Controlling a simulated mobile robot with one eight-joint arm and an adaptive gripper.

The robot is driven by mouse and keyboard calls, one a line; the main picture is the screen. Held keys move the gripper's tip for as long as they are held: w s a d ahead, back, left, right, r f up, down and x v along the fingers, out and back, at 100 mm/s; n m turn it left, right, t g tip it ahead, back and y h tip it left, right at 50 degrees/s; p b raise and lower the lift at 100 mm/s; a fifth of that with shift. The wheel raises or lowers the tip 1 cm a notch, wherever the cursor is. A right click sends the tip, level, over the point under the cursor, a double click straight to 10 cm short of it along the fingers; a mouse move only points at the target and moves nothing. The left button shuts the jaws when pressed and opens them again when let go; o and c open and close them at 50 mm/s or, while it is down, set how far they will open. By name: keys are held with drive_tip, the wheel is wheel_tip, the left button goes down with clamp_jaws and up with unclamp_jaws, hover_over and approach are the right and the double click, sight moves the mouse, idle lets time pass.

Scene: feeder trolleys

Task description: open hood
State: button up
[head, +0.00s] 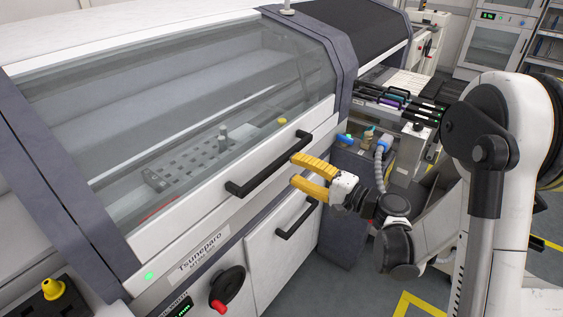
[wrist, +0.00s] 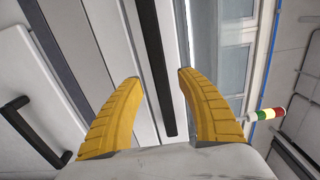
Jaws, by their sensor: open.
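The hood (head: 200,110) is a large clear panel in a white frame on the machine, and it is down. Its black bar handle (head: 270,164) runs along the white lower edge. My gripper (head: 294,172) is open, its two yellow fingers beside the right end of the handle in the head view. In the wrist view the handle (wrist: 155,70) runs lengthwise between the open fingers (wrist: 160,78). The fingers appear apart from it, and nothing is held.
A lower door with a second black handle (head: 297,220) is below the hood. A red-and-black knob (head: 225,290) sits at the front. Feeders with cables (head: 400,105) stand to the right. A signal light (wrist: 268,113) shows in the wrist view. The floor at lower right is clear.

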sight(282, 163)
drive_tip(key=b+x, duration=0.1)
drive_tip(key=x, duration=0.4)
drive_tip(key=shift+w+a, duration=0.25)
drive_tip(key=shift+a, duration=0.05)
drive_tip(key=shift+d, duration=0.1)
clamp_jaws()
